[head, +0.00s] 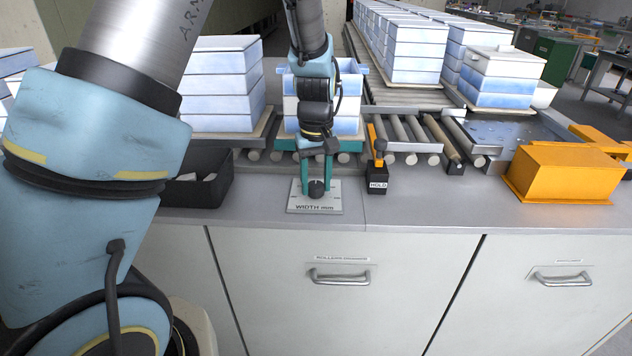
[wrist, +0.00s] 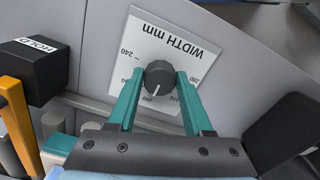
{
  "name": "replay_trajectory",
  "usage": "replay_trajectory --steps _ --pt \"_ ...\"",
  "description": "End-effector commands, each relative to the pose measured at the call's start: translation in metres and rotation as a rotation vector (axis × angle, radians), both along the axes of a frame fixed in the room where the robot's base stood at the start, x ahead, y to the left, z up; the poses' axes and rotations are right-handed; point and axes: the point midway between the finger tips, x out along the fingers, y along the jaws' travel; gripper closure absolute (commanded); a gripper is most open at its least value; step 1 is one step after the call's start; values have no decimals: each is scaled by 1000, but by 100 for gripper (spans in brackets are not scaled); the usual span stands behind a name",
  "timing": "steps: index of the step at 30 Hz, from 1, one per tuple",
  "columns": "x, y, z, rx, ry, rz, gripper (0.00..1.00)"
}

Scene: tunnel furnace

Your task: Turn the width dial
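The width dial is a round black knob (wrist: 159,76) on a light plate (wrist: 163,36) marked "WIDTH mm". Its white pointer line points towards the 260 side of the scale in the wrist view. The knob also shows in the head view (head: 316,189), on the grey counter. My gripper (wrist: 161,74) reaches down to it, one teal finger on each side of the knob. The fingertips are very close to its sides; whether both touch cannot be told. In the head view my gripper (head: 316,186) stands over the plate.
A black block labelled HOLD (head: 377,182) with an orange lever stands right of the plate. A black bin (head: 196,186) is to the left. A roller conveyor with stacked blue-white boxes (head: 347,107) runs behind. An orange housing (head: 565,174) sits at the right.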

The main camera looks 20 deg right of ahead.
Motion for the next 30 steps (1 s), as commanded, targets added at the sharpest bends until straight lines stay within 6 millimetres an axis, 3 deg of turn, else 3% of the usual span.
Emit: replay_trajectory --steps 1,7,17,20,30 --pt "1 0 0 -1 -1 0 43" --pt "0 0 0 0 0 0 21" --pt "0 0 4 -1 0 -1 20" --pt "1 -1 15 -3 -3 -2 20" --pt "0 -1 80 -3 -3 -2 20"
